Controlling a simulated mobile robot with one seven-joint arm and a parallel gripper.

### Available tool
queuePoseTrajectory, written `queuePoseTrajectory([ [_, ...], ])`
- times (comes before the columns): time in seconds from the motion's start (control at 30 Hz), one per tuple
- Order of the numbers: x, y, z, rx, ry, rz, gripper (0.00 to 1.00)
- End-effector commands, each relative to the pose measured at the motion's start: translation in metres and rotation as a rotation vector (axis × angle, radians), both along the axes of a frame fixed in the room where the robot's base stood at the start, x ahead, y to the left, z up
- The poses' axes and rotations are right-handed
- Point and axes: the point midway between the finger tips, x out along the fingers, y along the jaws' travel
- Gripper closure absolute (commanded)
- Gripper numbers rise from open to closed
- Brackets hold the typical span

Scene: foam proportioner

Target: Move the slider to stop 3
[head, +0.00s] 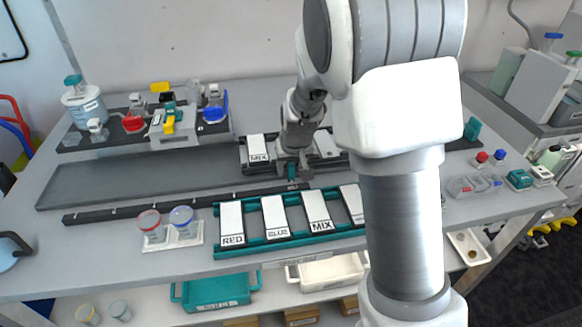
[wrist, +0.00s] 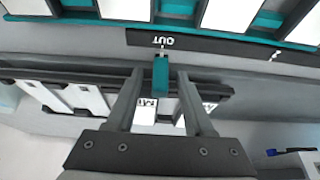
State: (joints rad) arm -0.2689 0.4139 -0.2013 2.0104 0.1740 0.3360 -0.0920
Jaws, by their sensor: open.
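The slider shows as a teal upright block (wrist: 161,76) between my fingers in the wrist view, with a gap on each side. It stands by the dark stop strip (wrist: 215,44), near a mark that reads OUT upside down. In the head view the slider (head: 291,172) is small and partly hidden by my gripper (head: 292,160). My gripper is open around it and also shows in the wrist view (wrist: 160,80). The strip (head: 150,208) runs left along the table in the head view. The stop numbers are too small to read.
A teal rack (head: 275,244) with cards marked RED, BLUE and MIX lies in front of the strip. Red- and blue-topped cups (head: 166,232) stand left of it. A MIX card holder (head: 256,149) is behind my gripper. The long grey plate (head: 110,182) is bare.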

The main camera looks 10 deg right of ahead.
Motion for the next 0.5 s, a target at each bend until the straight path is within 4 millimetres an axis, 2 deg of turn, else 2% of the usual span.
queuePoseTrajectory([
  [0.07,-0.0001,0.0000,0.0002,0.000,0.000,0.000,0.51],
  [0.33,-0.0001,-0.0001,0.0004,0.000,0.000,0.000,1.00],
  [0.5,-0.0002,-0.0002,0.0003,0.000,0.000,0.000,1.00],
])
